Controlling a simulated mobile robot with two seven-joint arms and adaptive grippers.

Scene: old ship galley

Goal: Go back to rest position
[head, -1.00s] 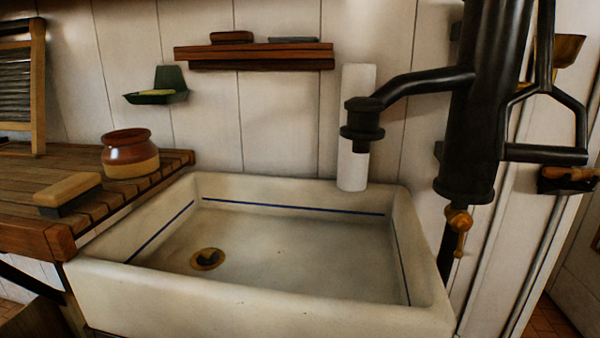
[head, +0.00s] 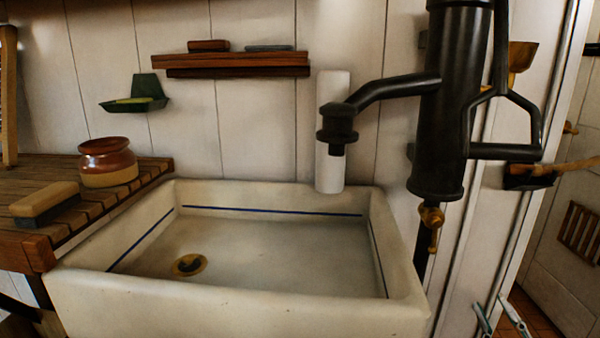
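My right gripper (head: 490,303) shows at the bottom right edge of the head view. Two slim grey fingers point up and stand apart, with nothing seen between them. It is right of the white sink (head: 240,305), in front of the wall edge and the floor beyond. The rest of that arm is out of the picture. My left gripper is not in view.
A black hand pump (head: 440,110) stands over the sink's right side. A wooden counter (head: 140,175) at left holds a brown jar (head: 108,162) and a brush (head: 44,202). A shelf (head: 230,65) and green soap dish (head: 135,98) hang on the wall.

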